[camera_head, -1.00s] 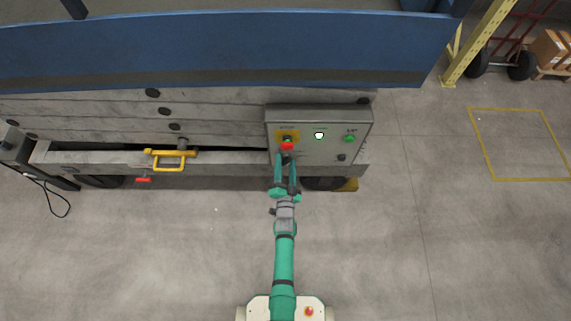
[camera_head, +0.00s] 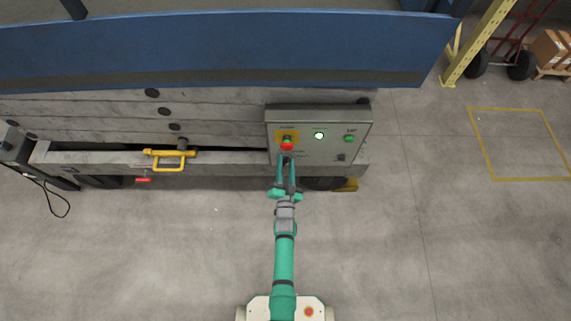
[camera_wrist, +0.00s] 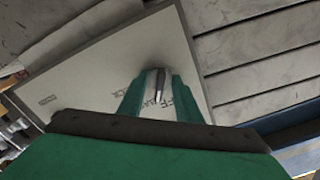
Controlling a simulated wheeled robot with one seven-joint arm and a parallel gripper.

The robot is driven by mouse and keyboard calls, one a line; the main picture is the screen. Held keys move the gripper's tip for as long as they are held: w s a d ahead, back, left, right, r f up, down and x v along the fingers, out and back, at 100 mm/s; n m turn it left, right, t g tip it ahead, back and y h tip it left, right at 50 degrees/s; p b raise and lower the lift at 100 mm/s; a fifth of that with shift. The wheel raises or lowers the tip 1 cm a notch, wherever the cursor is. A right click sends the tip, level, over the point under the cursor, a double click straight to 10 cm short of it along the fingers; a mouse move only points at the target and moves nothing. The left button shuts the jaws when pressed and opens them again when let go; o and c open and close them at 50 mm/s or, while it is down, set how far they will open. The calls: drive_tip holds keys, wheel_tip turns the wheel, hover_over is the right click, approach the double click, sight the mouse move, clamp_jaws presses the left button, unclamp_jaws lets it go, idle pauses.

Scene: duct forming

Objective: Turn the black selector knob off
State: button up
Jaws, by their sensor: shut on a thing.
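The grey control panel (camera_head: 310,155) stands on the side of the platform, with a red mushroom button (camera_head: 287,145) on a yellow plate at its upper left. My gripper (camera_head: 286,160) reaches the panel just below this button. In the wrist view its two green fingers (camera_wrist: 158,90) are shut on a small, narrow dark-and-grey piece (camera_wrist: 158,86), which looks like the selector knob. Printed lettering shows on the panel around it, partly covered by the fingers. The knob's pointing direction is not clear. In the head view the fingers hide it.
A lit indicator (camera_head: 319,136), a green button (camera_head: 349,138) and a small black fitting (camera_head: 341,157) sit right of my gripper on the panel. A yellow handle (camera_head: 170,155) sticks out at left. A blue platform edge (camera_head: 220,50) overhangs above. The floor in front is clear.

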drive_tip(key=n, duration=0.6)
drive_tip(key=shift+s, duration=0.1)
drive_tip(key=shift+n, duration=0.3)
idle(0.3)
drive_tip(key=o, duration=1)
drive_tip(key=shift+o, duration=0.2)
drive_tip(key=s, duration=1)
drive_tip(key=shift+s, duration=0.4)
